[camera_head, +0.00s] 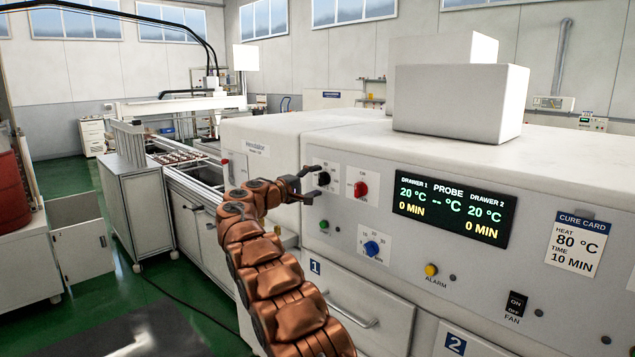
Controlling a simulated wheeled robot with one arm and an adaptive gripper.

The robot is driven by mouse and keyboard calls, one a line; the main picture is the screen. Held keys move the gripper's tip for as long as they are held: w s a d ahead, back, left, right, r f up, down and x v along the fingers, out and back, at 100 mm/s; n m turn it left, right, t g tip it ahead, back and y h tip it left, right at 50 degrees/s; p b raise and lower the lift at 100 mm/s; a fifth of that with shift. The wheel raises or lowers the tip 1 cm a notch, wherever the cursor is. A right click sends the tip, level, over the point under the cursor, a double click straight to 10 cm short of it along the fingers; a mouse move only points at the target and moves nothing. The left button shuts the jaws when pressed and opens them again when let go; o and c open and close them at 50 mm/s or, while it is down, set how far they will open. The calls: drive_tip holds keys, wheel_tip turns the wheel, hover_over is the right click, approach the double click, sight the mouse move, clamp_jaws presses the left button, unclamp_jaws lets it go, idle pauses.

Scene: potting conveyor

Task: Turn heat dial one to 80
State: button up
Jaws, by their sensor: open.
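My gripper (307,185) is open at the left end of the white machine's control panel. Its fingertips are just left of a black dial (323,178); I cannot tell whether they touch it. A red dial (360,189) sits to the right of the black one, and a blue dial (371,248) sits below on a numbered scale. The dial labels are too small to read surely, so I cannot tell which is heat dial one. The display (454,208) reads 20 °C and 0 MIN for both drawers. The cure card (577,243) reads heat 80 °C, time 10 min.
A green button (324,224), a yellow alarm button (431,270) and a black fan switch (516,305) are on the panel. Drawer 1 (385,315) is shut below. A conveyor line (190,165) and grey cabinet (140,205) stand at the left, with green floor between.

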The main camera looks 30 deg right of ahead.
drive_tip(key=v, duration=1)
drive_tip(key=shift+a, duration=0.25)
drive_tip(key=shift+s, duration=0.25)
